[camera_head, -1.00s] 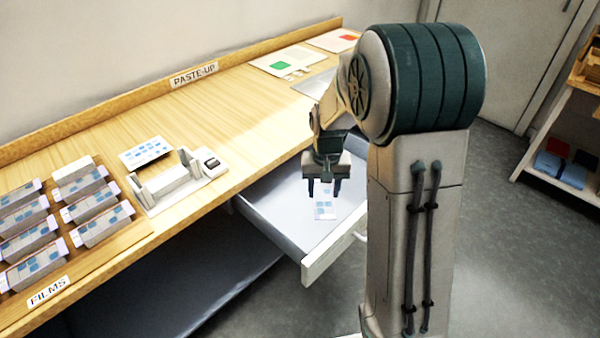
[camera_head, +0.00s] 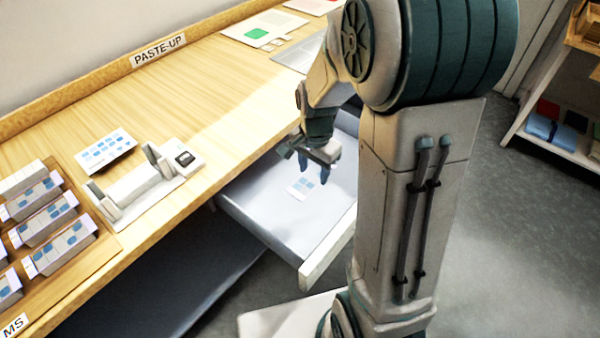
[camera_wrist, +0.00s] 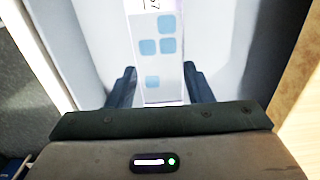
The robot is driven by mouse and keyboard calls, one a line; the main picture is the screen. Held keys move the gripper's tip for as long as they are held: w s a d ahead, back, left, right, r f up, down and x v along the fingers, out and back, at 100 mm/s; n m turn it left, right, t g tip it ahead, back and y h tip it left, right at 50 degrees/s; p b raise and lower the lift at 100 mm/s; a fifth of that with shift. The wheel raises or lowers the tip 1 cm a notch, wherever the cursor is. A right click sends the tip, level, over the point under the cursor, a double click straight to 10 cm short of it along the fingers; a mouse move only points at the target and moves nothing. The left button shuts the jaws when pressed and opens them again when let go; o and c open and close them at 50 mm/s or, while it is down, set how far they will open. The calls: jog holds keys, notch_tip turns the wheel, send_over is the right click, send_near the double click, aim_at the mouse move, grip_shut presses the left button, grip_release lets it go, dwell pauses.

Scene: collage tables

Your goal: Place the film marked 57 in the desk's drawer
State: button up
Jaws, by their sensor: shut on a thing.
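The film (camera_wrist: 158,60) is a white strip with several blue squares. A dark marking at its far end is cut off by the top of the wrist view, where a 7 seems to show. My gripper (camera_wrist: 160,72) is shut on its near end, one finger on each side. In the head view the film (camera_head: 302,188) and my gripper (camera_head: 314,172) are over the pulled-out drawer (camera_head: 327,250), inside its outline. I cannot tell whether the film touches the drawer floor. The drawer is pale inside, and my arm hides its right part.
The wooden desk top (camera_head: 225,90) holds a splicer-like device (camera_head: 140,190), a blue-patterned card (camera_head: 106,149) and several films in a rack (camera_head: 100,236) at the left. A shelf (camera_head: 560,148) stands at the right. The drawer's left half is clear.

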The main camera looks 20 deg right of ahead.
jog(key=w+f, duration=0.1)
jog(key=w+a+f, duration=0.1)
jog(key=w, duration=0.1)
jog(key=w+f, duration=0.1)
jog(key=w, duration=0.1)
jog(key=shift+a, duration=0.4)
jog(key=shift+f+b, duration=0.5)
jog(key=shift+f, duration=1.5)
jog(key=shift+s, duration=0.1)
jog(key=shift+f, duration=0.2)
jog(key=o, duration=0.9)
jog(key=shift+o, duration=0.2)
jog(key=shift+r, duration=0.1)
